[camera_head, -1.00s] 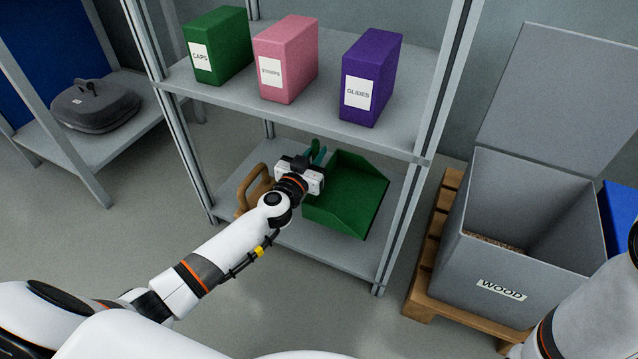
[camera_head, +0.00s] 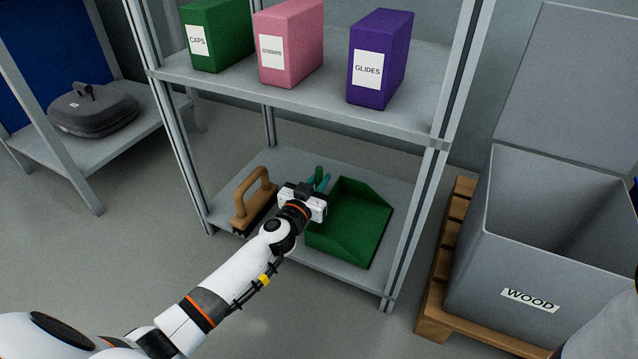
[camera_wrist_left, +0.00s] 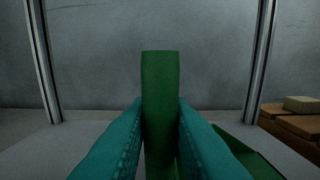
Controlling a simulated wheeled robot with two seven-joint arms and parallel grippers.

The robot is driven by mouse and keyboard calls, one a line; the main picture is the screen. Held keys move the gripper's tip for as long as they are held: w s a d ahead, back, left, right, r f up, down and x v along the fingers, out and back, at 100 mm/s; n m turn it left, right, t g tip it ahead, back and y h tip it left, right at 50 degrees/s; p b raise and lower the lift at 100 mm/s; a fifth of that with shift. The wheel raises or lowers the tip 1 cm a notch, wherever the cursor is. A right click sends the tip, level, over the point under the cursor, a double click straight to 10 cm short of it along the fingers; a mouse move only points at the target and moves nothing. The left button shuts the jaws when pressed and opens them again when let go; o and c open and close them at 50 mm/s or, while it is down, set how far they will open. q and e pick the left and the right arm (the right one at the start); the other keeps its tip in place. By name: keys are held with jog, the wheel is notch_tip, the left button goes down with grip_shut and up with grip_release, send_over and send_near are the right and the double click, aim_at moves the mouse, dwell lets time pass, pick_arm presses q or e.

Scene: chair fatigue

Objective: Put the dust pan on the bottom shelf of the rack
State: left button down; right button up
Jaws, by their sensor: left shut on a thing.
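The green dust pan (camera_head: 352,225) is at the right part of the rack's bottom shelf (camera_head: 338,270), within the shelf's outline. It looks nearly level, resting on the shelf or just above it; I cannot tell which. My left gripper (camera_head: 320,182) reaches in over the front edge and is shut on the pan's handle. In the left wrist view, the teal fingers (camera_wrist_left: 160,115) press both sides of the upright green handle (camera_wrist_left: 158,85). The pan's near left corner is partly hidden by my wrist. My right gripper is out of view.
A wooden-handled brush (camera_head: 252,200) stands on the bottom shelf, left of my wrist. Green, pink and purple boxes (camera_head: 380,58) stand on the shelf above. Metal posts (camera_head: 408,215) frame the opening. A grey WOOD bin (camera_head: 510,270) on a pallet stands to the right.

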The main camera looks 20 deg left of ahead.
pick_arm(q)
jog(key=c, duration=1.3)
grip_release()
jog(key=shift+f, duration=0.1)
jog(key=shift+s+r, duration=0.1)
jog(key=shift+r, duration=0.1)
jog(key=shift+s+a+p, duration=0.2)
jog(key=shift+s+p, duration=1.55)
jog(key=shift+s, duration=4.2)
